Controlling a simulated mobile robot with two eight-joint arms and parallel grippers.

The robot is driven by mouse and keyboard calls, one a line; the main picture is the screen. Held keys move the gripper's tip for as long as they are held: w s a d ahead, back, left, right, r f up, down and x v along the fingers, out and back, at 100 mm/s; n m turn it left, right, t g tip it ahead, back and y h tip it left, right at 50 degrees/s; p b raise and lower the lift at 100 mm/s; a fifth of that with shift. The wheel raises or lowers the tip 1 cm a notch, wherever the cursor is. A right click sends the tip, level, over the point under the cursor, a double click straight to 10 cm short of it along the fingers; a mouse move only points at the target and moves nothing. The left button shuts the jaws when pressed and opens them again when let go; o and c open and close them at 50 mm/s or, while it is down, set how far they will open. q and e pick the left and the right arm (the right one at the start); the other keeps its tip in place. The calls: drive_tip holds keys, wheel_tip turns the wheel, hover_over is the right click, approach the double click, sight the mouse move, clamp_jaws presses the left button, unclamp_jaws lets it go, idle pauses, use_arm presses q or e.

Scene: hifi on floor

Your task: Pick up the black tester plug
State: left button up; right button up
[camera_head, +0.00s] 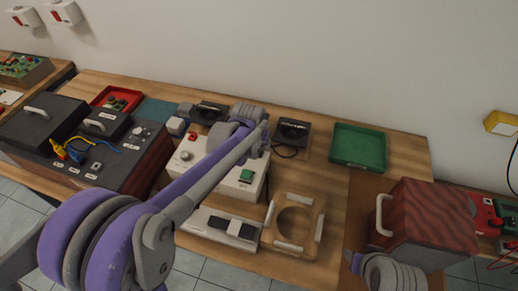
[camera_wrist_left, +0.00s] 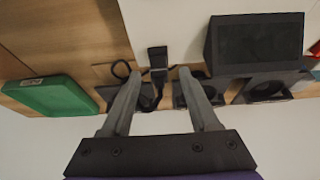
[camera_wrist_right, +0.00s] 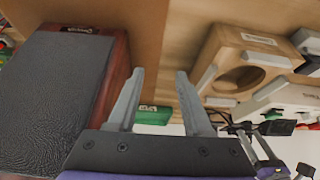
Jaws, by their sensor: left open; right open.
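The black tester plug (camera_wrist_left: 158,57) shows in the left wrist view at the edge of a white box, with a black cable below it. My left gripper (camera_wrist_left: 159,74) is open, its fingertips on either side of the plug's lower end. I cannot tell whether they touch it. A black piece with a cable (camera_wrist_right: 277,127), likely the plug, shows beside the left gripper in the right wrist view. In the head view I cannot make the plug out; my left arm covers part of the white box (camera_head: 228,178). My right gripper (camera_wrist_right: 160,75) is open and empty near the red-brown wooden cabinet (camera_wrist_right: 118,68).
The wooden cabinet (camera_head: 430,222) stands at the right. A green tray (camera_head: 358,147) and a black speaker unit (camera_head: 291,134) lie at the back. A wooden frame with a round hole (camera_head: 294,224) lies front centre. A dark box (camera_head: 140,172) stands left. Bare bench shows between frame and cabinet.

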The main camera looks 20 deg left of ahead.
use_arm(q)
drive_tip(key=shift+w+f, duration=0.25)
drive_tip(key=shift+f, duration=0.35)
clamp_jaws()
drive_tip(key=shift+r, duration=0.15)
